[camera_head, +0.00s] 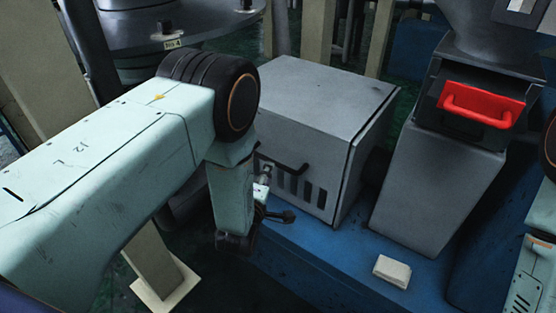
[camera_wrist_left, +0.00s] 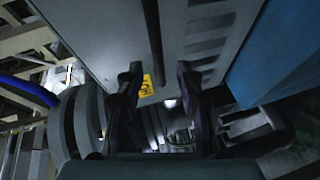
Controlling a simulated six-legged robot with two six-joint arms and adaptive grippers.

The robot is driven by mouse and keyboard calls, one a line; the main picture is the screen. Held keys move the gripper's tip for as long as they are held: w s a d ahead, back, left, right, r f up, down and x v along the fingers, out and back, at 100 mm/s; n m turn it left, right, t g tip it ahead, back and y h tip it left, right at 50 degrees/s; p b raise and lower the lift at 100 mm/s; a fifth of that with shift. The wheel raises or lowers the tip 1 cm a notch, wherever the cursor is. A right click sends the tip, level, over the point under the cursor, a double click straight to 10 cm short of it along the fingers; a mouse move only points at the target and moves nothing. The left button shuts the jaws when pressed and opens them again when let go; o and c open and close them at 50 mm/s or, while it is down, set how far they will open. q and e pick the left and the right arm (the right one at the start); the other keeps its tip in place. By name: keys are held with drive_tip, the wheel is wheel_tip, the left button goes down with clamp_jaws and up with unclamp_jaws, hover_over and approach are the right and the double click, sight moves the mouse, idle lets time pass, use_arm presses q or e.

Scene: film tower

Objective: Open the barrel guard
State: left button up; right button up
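The barrel guard (camera_head: 325,110) is a grey metal box with a row of dark slots in its front, and it looks closed. Its dark bar handle (camera_head: 288,167) is on the front face, partly hidden by my left arm. In the left wrist view the guard's front (camera_wrist_left: 205,35) fills the top, with the handle (camera_wrist_left: 153,45) running down towards the gap between my fingers. My left gripper (camera_wrist_left: 158,82) is open, its two dark fingers apart on either side of the handle's line. Whether they touch the handle cannot be told. My right gripper is not in view.
The guard stands on a blue base (camera_head: 340,262). To its right are a grey hopper housing (camera_head: 435,195) with a red handle (camera_head: 482,104) and a small cream block (camera_head: 392,271). A round grey platform (camera_head: 170,25) is behind my left arm.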

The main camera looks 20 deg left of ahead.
sight(272, 161)
use_arm(q)
drive_tip(key=shift+n, duration=0.5)
drive_tip(key=shift+w+a+f+b, duration=0.15)
drive_tip(key=shift+w+b, duration=0.4)
drive_tip(key=shift+w, duration=0.7)
drive_tip(key=shift+w+a+f+b, duration=0.1)
drive_tip(key=shift+w+f+b, duration=0.3)
drive_tip(key=shift+w, duration=0.8)
drive_tip(key=shift+w+a+f+b, duration=0.1)
drive_tip(key=shift+w+b, duration=0.55)
drive_tip(key=shift+w, duration=0.6)
drive_tip(key=shift+r, duration=0.1)
drive_tip(key=shift+c, duration=0.3)
clamp_jaws()
